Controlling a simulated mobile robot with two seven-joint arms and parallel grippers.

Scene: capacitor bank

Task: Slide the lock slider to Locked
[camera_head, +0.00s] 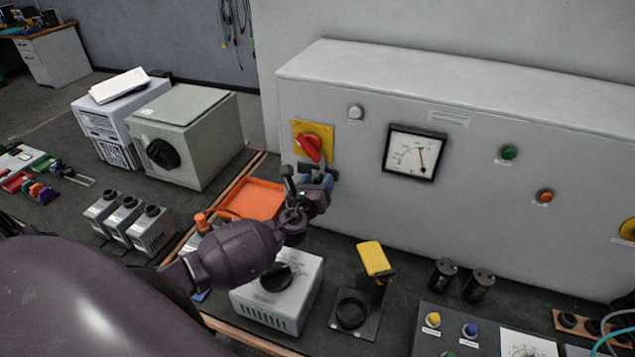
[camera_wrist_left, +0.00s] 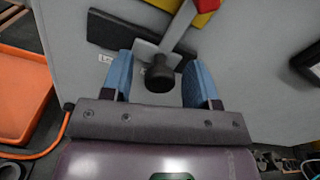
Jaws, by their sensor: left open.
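The lock slider (camera_wrist_left: 159,77) is a dark round knob on a light metal plate, set on a dark rail (camera_wrist_left: 108,34) on the grey cabinet front. In the left wrist view the knob sits between my two blue fingers, with a visible gap on each side. A partly hidden label beginning "LO" (camera_wrist_left: 105,58) shows near the left finger. My left gripper (camera_head: 318,182) is open at the cabinet, just below the red rotary switch (camera_head: 311,146) on its yellow plate. In the head view my gripper mostly hides the slider. My right gripper is not in view.
An orange tray (camera_head: 254,198) lies left of my gripper. Below are a grey box with a black knob (camera_head: 283,295) and a stand with a yellow top (camera_head: 374,259). A meter (camera_head: 414,153) and a green lamp (camera_head: 509,152) are to the right on the cabinet (camera_head: 470,220).

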